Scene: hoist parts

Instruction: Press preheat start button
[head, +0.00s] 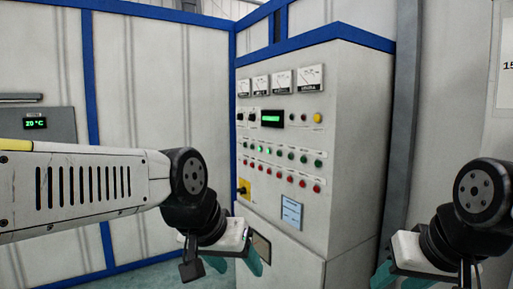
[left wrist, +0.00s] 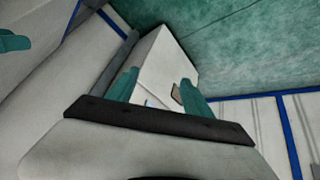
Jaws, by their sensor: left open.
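A white control cabinet (head: 345,150) with blue top trim stands in the middle of the head view. Its front has a row of green buttons, some lit, such as one green button (head: 268,151), and a row of red buttons (head: 289,180) below. The labels are too small to read, so I cannot tell which is preheat start. My left gripper (head: 232,262) is open and empty, below the button rows and in front of the cabinet's lower part. Its spread teal fingers (left wrist: 160,92) also show in the left wrist view. My right gripper (head: 428,278) looks open, partly cut off at the lower right.
The cabinet also carries gauges (head: 283,80), a green display (head: 271,118), a yellow button (head: 318,118) and a yellow switch plate (head: 244,188). A grey panel reading 20 °C (head: 36,123) is on the left wall. Green floor (left wrist: 250,50) lies around the cabinet.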

